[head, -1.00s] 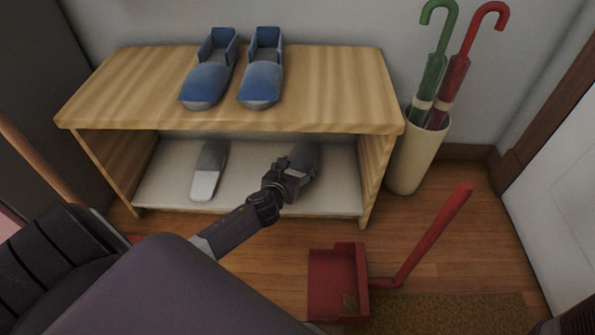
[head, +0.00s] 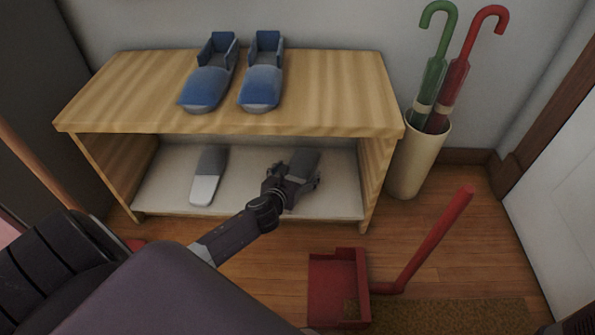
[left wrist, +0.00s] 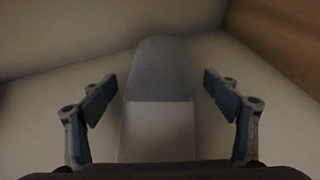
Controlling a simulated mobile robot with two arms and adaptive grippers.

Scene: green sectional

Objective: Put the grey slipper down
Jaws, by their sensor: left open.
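One grey slipper (head: 304,163) lies on the lower shelf of the wooden rack, right of its middle. It also shows in the left wrist view (left wrist: 158,90), flat on the shelf, dark grey at the far end and lighter grey nearer. My left gripper (head: 296,180) is over its near part; in the wrist view my open fingers (left wrist: 157,97) stand on either side with gaps, not touching it. A matching grey slipper (head: 209,175) lies to the left on the same shelf (head: 245,190). My right gripper is not in view.
Two blue slippers (head: 207,88) (head: 262,85) stand on the rack's top (head: 335,95). An umbrella stand (head: 418,160) with a green and a red umbrella is to the right. A red dustpan (head: 338,285) lies on the floor in front, by a brown mat (head: 450,315).

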